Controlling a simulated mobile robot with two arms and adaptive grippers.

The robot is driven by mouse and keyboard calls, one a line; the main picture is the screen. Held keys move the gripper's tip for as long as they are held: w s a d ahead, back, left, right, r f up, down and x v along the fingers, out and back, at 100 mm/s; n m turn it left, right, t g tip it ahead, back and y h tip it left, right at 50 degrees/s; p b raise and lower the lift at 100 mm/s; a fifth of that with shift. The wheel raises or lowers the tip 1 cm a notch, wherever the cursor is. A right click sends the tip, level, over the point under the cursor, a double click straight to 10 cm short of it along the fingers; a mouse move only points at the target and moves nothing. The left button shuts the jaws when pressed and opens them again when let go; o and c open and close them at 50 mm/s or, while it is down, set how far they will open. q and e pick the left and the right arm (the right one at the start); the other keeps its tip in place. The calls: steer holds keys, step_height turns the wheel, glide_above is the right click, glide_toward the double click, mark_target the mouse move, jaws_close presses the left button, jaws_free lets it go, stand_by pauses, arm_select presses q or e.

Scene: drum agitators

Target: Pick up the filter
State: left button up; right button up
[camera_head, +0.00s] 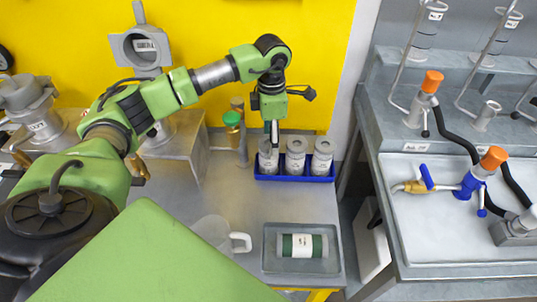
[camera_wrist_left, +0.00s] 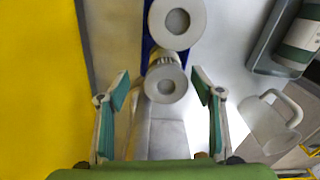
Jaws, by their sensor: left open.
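Three grey-white labelled canisters stand upright in a blue tray (camera_head: 295,178) on the metal table; their labels are too small to read, but they look like filters. My left gripper (camera_head: 273,140) points down over the leftmost canister (camera_head: 268,160). In the left wrist view its fingers (camera_wrist_left: 160,85) are open, one on each side of the round top of the nearest canister (camera_wrist_left: 166,82). The right canister (camera_head: 322,158) stands at the tray's end.
A grey tray (camera_head: 275,262) with a green, white-banded cylinder (camera_head: 302,246) lies in front. A clear jug (camera_head: 215,232) stands left of it. A green-capped bottle (camera_head: 232,125) stands left of the blue tray. A yellow wall is behind; a bench with valves (camera_head: 470,250) is right.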

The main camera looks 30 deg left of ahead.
arm_select(q)
steer(key=shift+f, duration=0.55)
steer(key=f, duration=0.1)
steer(key=f+p, duration=0.1)
steer(key=f, duration=0.1)
steer(key=f+p, duration=0.1)
steer(key=shift+s+d+f, duration=0.15)
steer(key=shift+s+f, duration=0.05)
steer(key=shift+s, duration=0.2)
steer(key=shift+f, duration=0.3)
steer(key=shift+c, duration=1.1)
steer(key=c, duration=1)
